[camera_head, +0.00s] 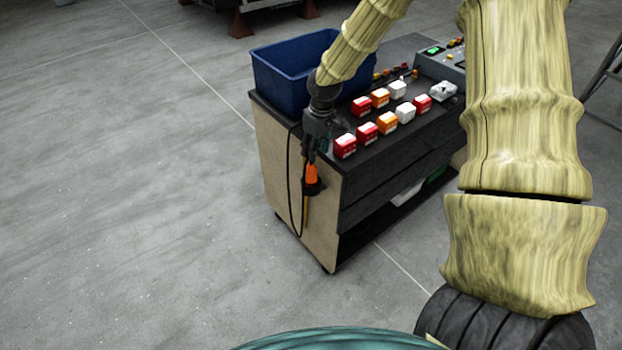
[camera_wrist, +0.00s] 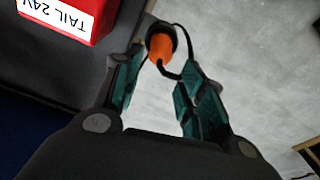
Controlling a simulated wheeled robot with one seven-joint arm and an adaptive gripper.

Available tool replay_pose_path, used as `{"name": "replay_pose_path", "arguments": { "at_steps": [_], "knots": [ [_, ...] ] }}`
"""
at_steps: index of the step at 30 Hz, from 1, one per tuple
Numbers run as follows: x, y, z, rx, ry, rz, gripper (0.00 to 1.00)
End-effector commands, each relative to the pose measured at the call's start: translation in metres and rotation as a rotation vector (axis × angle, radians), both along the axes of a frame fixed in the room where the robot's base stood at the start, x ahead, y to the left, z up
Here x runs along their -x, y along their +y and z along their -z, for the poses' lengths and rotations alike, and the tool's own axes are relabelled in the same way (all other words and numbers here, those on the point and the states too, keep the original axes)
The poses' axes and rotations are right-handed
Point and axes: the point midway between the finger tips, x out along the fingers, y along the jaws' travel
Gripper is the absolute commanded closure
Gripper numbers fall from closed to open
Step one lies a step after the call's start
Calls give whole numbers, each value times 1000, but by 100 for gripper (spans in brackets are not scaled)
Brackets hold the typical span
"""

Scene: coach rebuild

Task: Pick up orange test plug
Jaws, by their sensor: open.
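The orange test plug (camera_head: 311,174) hangs at the near left end of the workbench, with a black collar below it and a dark cable looping down the side panel. In the wrist view the plug (camera_wrist: 161,47) shows between and just beyond the fingertips, with black cable around it. My gripper (camera_head: 312,152) points down just above the plug in the head view. In the wrist view my gripper (camera_wrist: 158,72) has its teal-padded fingers spread apart. I cannot tell whether a finger touches the plug or its cable.
The workbench (camera_head: 395,200) carries a blue bin (camera_head: 280,82) behind my gripper. Red, orange and white blocks stand in rows to the right, the nearest a red block (camera_head: 345,147). A red block labelled TAIL 24V (camera_wrist: 62,18) is close in the wrist view. Floor left is clear.

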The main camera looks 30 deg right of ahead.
Motion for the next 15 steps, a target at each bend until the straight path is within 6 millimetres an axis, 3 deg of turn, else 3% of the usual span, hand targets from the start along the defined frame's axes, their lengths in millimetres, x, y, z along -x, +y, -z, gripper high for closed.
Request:
{"name": "replay_pose_path", "arguments": {
  "at_steps": [15],
  "knots": [
    [-6,1,47,1,2,0,60]
  ]
}}
